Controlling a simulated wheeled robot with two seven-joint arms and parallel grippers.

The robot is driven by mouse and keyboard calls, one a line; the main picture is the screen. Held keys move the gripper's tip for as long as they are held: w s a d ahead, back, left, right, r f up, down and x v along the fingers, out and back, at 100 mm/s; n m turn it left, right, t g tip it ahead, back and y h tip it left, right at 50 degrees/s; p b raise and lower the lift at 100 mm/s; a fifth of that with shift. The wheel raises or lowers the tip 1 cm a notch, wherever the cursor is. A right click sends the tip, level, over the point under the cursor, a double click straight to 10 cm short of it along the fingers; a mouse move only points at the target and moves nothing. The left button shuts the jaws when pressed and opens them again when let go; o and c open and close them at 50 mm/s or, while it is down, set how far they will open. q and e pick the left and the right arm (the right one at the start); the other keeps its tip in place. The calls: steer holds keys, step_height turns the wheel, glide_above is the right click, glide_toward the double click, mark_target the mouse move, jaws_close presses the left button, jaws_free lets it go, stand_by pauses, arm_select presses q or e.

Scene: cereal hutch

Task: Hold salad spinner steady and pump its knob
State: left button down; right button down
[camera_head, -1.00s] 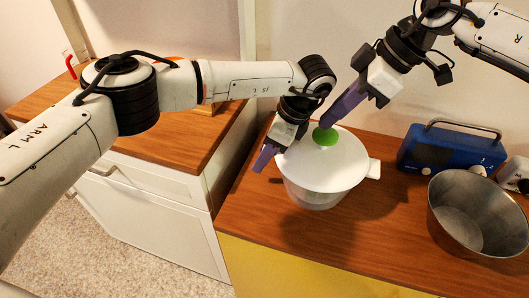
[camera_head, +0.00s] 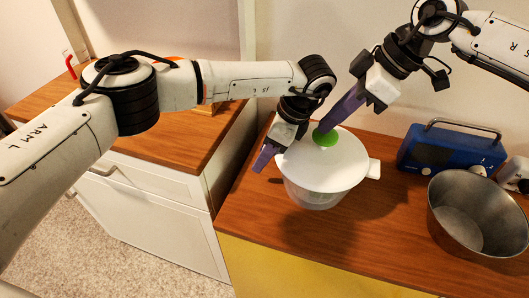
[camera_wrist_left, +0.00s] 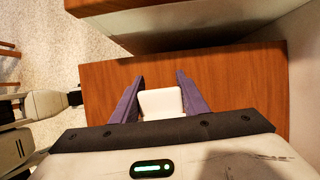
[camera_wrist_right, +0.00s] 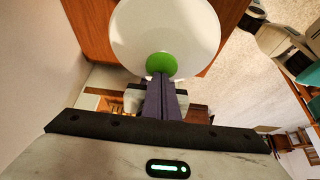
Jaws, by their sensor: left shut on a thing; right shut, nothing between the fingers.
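The salad spinner (camera_head: 338,170) stands upright on the wooden counter, with a white lid and a clear bowl. It has a green knob (camera_head: 325,138) on top of the lid and a white handle on each side. My left gripper (camera_head: 262,158) is shut on the spinner's left handle, a white block (camera_wrist_left: 161,103) between the purple fingers in the left wrist view. My right gripper (camera_head: 322,128) is shut and empty, its fingertips pointing down at the knob. In the right wrist view the fingertips overlap the knob (camera_wrist_right: 161,65); I cannot tell whether they touch it.
A large metal pot (camera_head: 470,212) stands right of the spinner on the counter (camera_head: 300,240). A blue radio (camera_head: 450,150) and a white device (camera_head: 516,174) stand behind it. A second wooden counter (camera_head: 190,148) lies to the left.

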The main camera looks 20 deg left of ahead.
steer(key=shift+f, duration=0.75)
steer(key=shift+r, duration=1.3)
step_height(320, 180, up, 6)
steer(key=shift+f, duration=3.05)
